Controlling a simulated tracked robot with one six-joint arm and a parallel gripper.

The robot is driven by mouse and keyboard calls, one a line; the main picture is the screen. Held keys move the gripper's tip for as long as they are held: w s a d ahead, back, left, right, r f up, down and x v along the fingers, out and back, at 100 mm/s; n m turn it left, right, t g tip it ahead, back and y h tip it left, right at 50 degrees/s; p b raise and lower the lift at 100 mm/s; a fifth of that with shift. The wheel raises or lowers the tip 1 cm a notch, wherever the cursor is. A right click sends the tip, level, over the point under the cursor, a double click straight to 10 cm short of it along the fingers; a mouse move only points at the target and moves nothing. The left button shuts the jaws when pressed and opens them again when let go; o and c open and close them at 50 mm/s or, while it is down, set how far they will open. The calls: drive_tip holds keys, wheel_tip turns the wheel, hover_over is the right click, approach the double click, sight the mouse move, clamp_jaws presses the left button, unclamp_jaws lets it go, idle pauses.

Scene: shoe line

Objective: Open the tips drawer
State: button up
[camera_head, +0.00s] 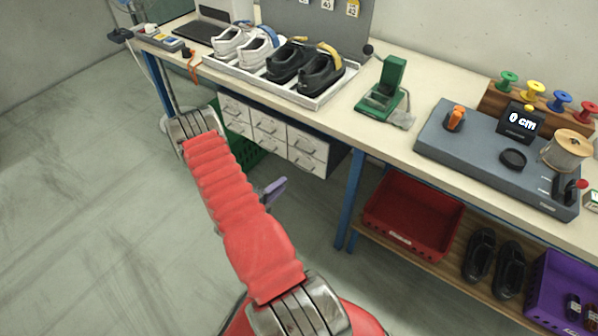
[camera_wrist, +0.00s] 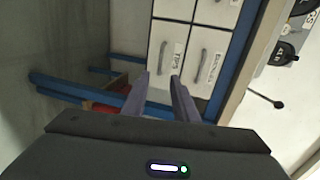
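The tips drawer (camera_wrist: 155,72) is a white drawer front with a "TIPS" label and a grey bar handle (camera_wrist: 162,57), and it looks closed. My gripper (camera_wrist: 159,77) is open and empty. Its two purple-grey fingers point toward the drawer, and in the wrist view the handle appears between and just beyond the fingertips. Touch cannot be seen. In the head view the white drawer unit (camera_head: 270,133) hangs under the bench, its labels too small to read. One purple finger (camera_head: 275,187) shows in front of it; the rest of the gripper is hidden behind my red arm.
Another labelled drawer (camera_wrist: 205,65) sits beside the tips drawer. A blue bench leg (camera_head: 352,195) and a red crate (camera_head: 412,213) stand to the right. A green crate (camera_head: 247,158) is below the drawers. The floor at left is clear.

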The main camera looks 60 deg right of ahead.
drive_tip(key=x, duration=1.3)
drive_tip(key=shift+c, duration=0.2)
clamp_jaws()
drive_tip(key=shift+a+f, duration=0.1)
drive_tip(key=shift+f, duration=0.05)
idle(0.8)
